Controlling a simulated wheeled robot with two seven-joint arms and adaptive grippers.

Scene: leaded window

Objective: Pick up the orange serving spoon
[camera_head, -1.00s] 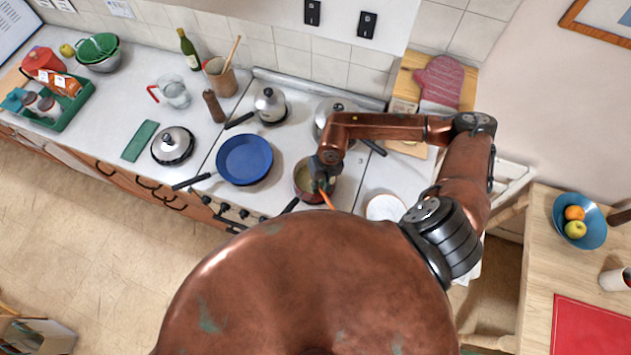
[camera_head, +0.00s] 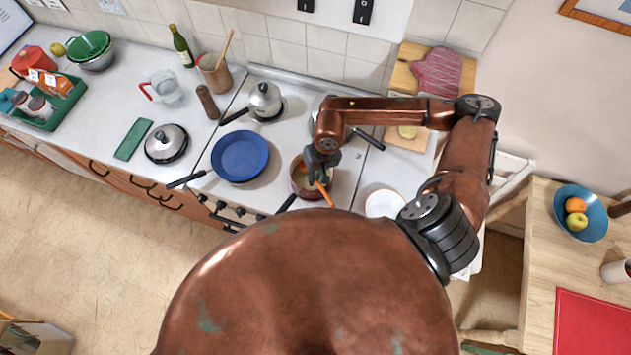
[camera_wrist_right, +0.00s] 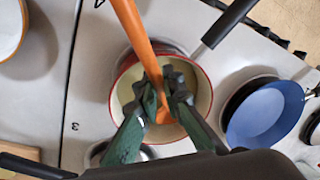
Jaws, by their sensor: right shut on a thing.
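The orange serving spoon (camera_head: 325,193) stands tilted over the red-rimmed pot (camera_head: 298,189), its handle pointing toward the front. My right gripper (camera_head: 319,175) is over the pot, with its fingers around the spoon. In the right wrist view the spoon (camera_wrist_right: 135,38) runs from the top edge down between the two green fingers of the gripper (camera_wrist_right: 163,92), which are shut on it. The pot (camera_wrist_right: 206,100) lies behind them with pale contents. The spoon's lower end is partly hidden by the fingers. My left gripper is not in view.
A blue pan (camera_head: 241,157) sits left of the pot on the hob. A white plate (camera_head: 384,204) lies right of the pot. A fruit bowl (camera_head: 580,213) stands on the wooden table.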

